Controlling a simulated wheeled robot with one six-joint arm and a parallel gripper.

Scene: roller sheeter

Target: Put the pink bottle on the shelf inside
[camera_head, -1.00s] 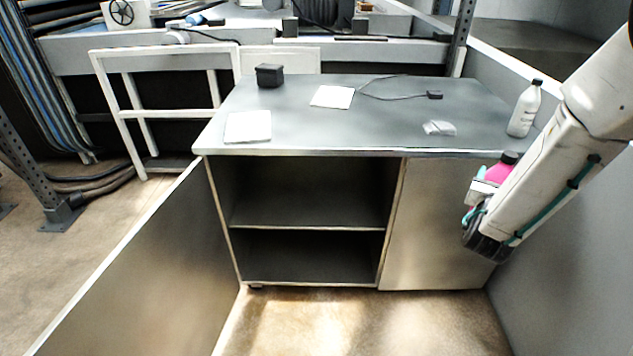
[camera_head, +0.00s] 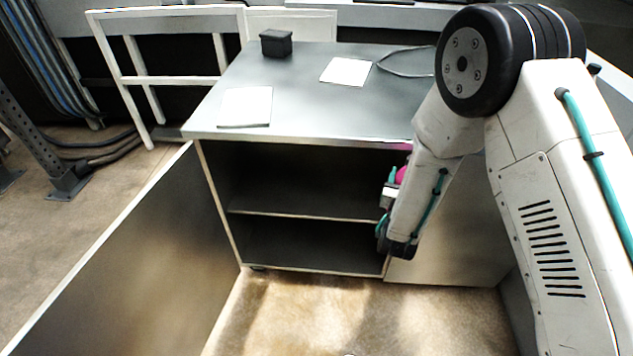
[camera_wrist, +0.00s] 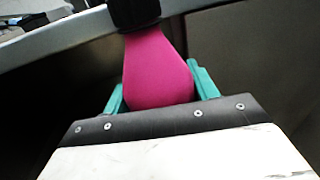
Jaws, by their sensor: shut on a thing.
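The pink bottle (camera_wrist: 157,72) with a black cap (camera_wrist: 134,14) fills the middle of the wrist view. My gripper (camera_wrist: 157,92) is shut on it, one teal finger on each side. In the head view only a small piece of the pink bottle (camera_head: 401,174) shows, and my arm hides the rest. My gripper (camera_head: 388,195) is at the right edge of the cabinet's open compartment. The shelf inside (camera_head: 310,215) is a thin board across that compartment, and its visible part is bare. I cannot tell whether the bottle is within the opening or in front of it.
The worktop (camera_head: 310,105) carries white sheets (camera_head: 346,71) and a black box (camera_head: 276,42). The floor in front (camera_head: 300,310) is clear.

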